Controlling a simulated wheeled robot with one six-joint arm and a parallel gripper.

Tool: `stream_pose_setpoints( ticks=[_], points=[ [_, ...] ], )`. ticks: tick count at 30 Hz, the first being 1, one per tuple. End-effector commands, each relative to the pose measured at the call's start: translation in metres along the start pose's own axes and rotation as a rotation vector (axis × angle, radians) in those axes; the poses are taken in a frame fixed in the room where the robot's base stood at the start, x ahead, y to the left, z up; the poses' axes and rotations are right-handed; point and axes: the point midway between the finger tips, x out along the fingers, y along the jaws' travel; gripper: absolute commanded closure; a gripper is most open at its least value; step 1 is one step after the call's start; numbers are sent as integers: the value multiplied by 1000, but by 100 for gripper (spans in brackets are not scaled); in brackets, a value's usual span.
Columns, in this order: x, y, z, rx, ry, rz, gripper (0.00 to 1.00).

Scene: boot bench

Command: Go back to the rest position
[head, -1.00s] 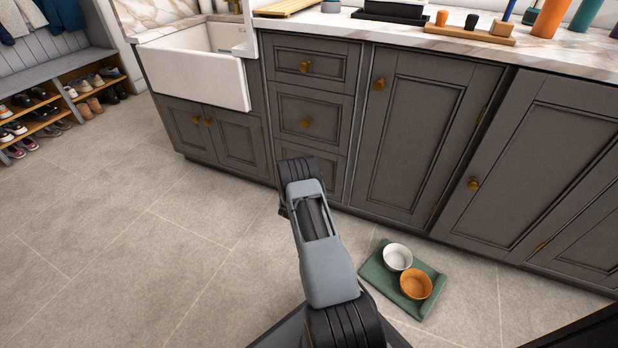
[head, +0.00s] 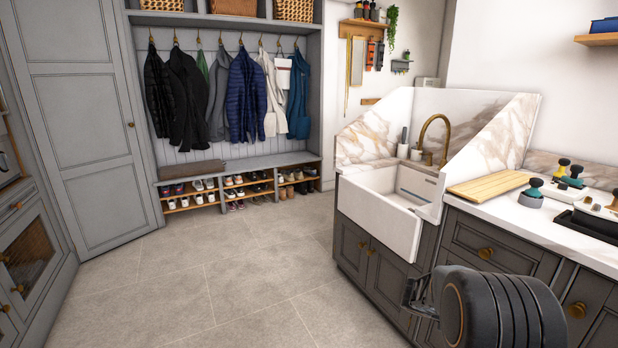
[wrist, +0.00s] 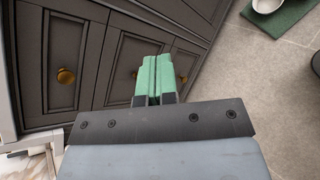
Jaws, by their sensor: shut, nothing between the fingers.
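My gripper shows in the wrist view, where its two green fingers (wrist: 153,78) are pressed together with nothing between them. Grey cabinet fronts with brass knobs stand beyond the fingertips in that view. In the head view a dark, rounded part of my arm fills the lower right, in front of the drawers (head: 495,250). The fingers cannot be made out in the head view.
A white sink (head: 385,215) with a brass tap is at centre right. A wooden board (head: 490,186) and brushes lie on the counter. A boot bench (head: 235,165) with shoes and hanging coats stands behind. The tiled floor (head: 200,290) is clear. A green mat (wrist: 285,20) holds a bowl (wrist: 267,5).

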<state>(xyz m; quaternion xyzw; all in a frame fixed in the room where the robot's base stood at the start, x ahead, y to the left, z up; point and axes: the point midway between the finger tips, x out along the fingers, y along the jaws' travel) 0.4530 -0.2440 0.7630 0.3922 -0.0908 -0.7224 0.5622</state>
Motion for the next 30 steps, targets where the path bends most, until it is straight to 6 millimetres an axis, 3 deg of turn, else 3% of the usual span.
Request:
stream_pose_setpoints(
  ticks=[1, 6, 12, 15, 18, 22, 30],
  points=[
    [-41, 12, 40, 91, 56, -59, 100],
    [-137, -4, 106, 375, 265, -301, 100],
    [-236, -25, 159, 640, 514, -569, 100],
    [-273, -34, 177, 733, 614, -681, 100],
    [-300, -40, 190, 797, 691, -770, 100],
    [-322, -45, 199, 847, 755, -847, 100],
    [-328, -47, 201, 863, 774, -874, 100]
  ],
)
